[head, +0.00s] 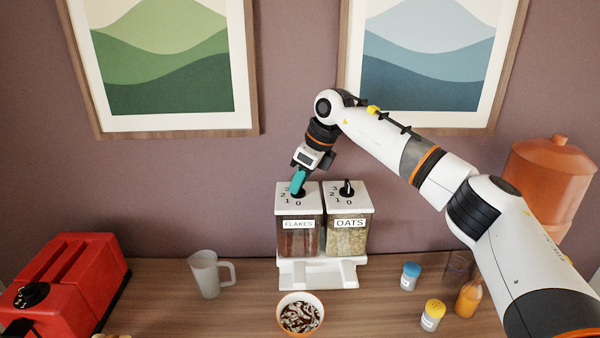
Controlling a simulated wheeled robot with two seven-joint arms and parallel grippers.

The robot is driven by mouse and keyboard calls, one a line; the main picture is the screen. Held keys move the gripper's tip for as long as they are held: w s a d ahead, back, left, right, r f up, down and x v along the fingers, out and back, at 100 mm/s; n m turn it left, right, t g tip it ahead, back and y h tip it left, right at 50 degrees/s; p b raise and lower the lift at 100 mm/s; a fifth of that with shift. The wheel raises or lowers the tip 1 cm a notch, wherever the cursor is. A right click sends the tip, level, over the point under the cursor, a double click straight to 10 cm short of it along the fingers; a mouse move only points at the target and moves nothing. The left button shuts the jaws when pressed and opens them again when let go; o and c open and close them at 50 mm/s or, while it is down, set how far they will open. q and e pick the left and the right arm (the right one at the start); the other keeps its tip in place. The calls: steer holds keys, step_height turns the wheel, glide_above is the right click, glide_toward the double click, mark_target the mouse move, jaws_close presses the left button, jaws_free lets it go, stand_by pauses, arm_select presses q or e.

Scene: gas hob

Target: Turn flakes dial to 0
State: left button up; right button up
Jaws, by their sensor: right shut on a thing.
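The flakes dispenser (299,232) is the left of two clear boxes with white tops, and holds brown flakes. Its black dial (298,193) is on the white top, with the numbers 3, 2, 1 and 0 around it. My right gripper (297,187) reaches down from above and is shut on the flakes dial. Its teal fingers hide part of the dial, so I cannot tell which number it points to. My left gripper is not in view.
The oats dispenser (348,232) with its own black dial (346,188) stands close on the right. A bowl (300,314) is in front, a jug (209,274) and red toaster (68,284) left. Shakers (410,276) and an orange urn (551,180) are right.

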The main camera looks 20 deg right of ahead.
steer(key=n+p, duration=0.1)
steer(key=n, duration=0.1)
steer(key=n+g+y+p, duration=0.1)
steer(key=n+p, duration=0.1)
steer(key=shift+w+r+n, duration=0.15)
steer(key=shift+n, duration=0.25)
steer(key=shift+g, duration=0.3)
steer(key=o, duration=1)
steer(key=shift+d+r+b, duration=0.3)
steer(key=shift+r+b, duration=0.1)
steer(key=shift+b+v, duration=1.05)
steer(key=shift+v, duration=4.4)
